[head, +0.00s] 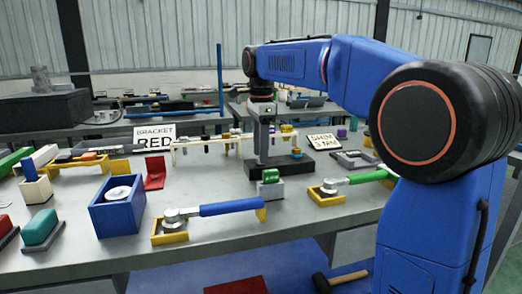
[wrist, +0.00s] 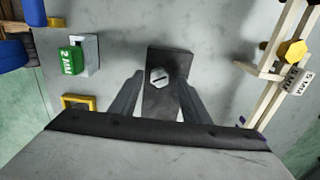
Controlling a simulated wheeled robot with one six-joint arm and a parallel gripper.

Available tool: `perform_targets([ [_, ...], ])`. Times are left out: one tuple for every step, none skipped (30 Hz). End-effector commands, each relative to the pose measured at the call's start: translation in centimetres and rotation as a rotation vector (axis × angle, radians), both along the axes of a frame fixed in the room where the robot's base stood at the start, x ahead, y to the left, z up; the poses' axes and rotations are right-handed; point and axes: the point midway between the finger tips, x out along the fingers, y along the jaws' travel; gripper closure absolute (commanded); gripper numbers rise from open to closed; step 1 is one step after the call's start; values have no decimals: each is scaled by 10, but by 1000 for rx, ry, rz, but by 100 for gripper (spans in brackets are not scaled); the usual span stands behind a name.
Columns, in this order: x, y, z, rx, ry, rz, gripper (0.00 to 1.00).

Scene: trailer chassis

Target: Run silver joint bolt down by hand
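A silver bolt (wrist: 159,76) with a slotted round head sits on a dark block (wrist: 157,57) in the wrist view. My gripper (wrist: 160,87) is open, with one finger on each side below the bolt head in the picture. A gap shows between the fingers, and I see no finger pressing on the bolt. In the head view my blue arm reaches over the bench and down towards a dark base (head: 283,165). The bolt is not clearly visible there, and its thread and seat are hidden.
A green 2 MM shim (wrist: 70,61) stands in a grey holder left of the block. A pale rack (wrist: 272,72) with a yellow hex bolt (wrist: 291,50) stands on the right. Blue-handled (head: 229,207) and green-handled wrenches (head: 367,177) lie in yellow trays towards the bench front.

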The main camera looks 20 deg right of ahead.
Motion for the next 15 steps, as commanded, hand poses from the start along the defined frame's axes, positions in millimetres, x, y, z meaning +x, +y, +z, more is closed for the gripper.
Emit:
perform_targets([
  [0, 0, -1, 0, 1, 0, 58],
  [0, 0, -1, 0, 2, 0, 58],
  [0, 0, -1, -1, 2, 0, 58],
  [0, 0, -1, -1, 2, 0, 58],
  [0, 0, -1, -1, 3, 0, 58],
  [0, 0, -1, -1, 3, 0, 58],
  [0, 0, -1, -1, 3, 0, 58],
  [0, 0, 0, -1, 3, 0, 58],
  [0, 0, 2, -1, 3, 0, 58],
  [0, 0, 4, -1, 2, 0, 58],
  [0, 0, 6, -1, 2, 0, 58],
  [1, 0, 11, -1, 1, 0, 58],
  [1, 0, 15, -1, 2, 0, 58],
  [1, 0, 19, -1, 2, 0, 58],
  [1, 0, 26, -1, 1, 0, 58],
])
